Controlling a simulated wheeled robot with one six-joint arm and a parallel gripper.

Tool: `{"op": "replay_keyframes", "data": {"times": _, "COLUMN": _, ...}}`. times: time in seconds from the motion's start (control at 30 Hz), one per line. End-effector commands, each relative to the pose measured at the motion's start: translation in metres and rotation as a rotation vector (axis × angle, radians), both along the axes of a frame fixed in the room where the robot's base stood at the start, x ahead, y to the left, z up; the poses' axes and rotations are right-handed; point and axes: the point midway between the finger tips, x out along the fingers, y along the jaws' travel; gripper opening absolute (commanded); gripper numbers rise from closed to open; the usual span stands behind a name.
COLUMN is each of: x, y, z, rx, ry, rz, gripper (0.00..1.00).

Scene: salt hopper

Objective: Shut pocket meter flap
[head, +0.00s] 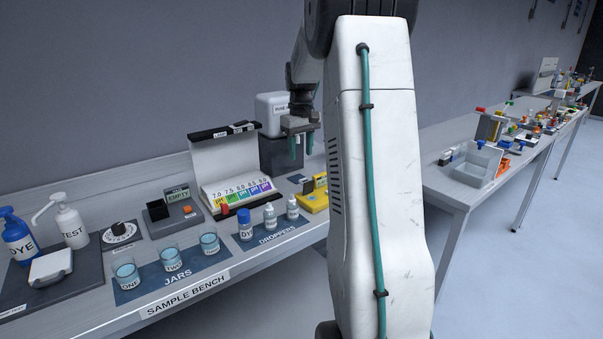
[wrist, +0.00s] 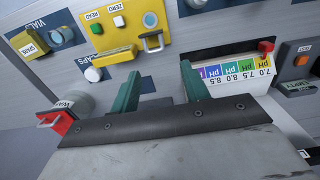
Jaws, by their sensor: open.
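The yellow pocket meter (head: 314,194) sits on the bench, its right part hidden behind my arm in the head view. In the wrist view the meter (wrist: 118,32) shows READ and ZERO buttons and an uncovered round well (wrist: 150,20). My gripper (head: 301,147) is open and empty above the back of the bench, apart from the meter. Its two teal fingers show in the wrist view (wrist: 162,90), below the flap in the picture.
A pH colour comparator (head: 237,190) with a raised white lid stands left of the meter. Dropper bottles (head: 269,215) and glass jars (head: 172,258) stand along the front. A dark and white water dispenser (head: 280,155) stands close behind my gripper.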

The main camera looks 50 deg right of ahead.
Motion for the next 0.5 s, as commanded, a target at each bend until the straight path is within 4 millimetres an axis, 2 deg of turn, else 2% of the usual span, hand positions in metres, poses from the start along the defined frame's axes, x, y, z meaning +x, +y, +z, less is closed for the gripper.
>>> {"op": "replay_keyframes", "data": {"times": 0.1, "x": 0.000, "y": -0.011, "z": -0.010, "rx": 0.003, "ry": 0.002, "rz": -0.005, "gripper": 0.46}}
{"op": "replay_keyframes", "data": {"times": 0.5, "x": 0.000, "y": -0.010, "z": -0.068, "rx": 0.003, "ry": 0.002, "rz": -0.004, "gripper": 0.46}}
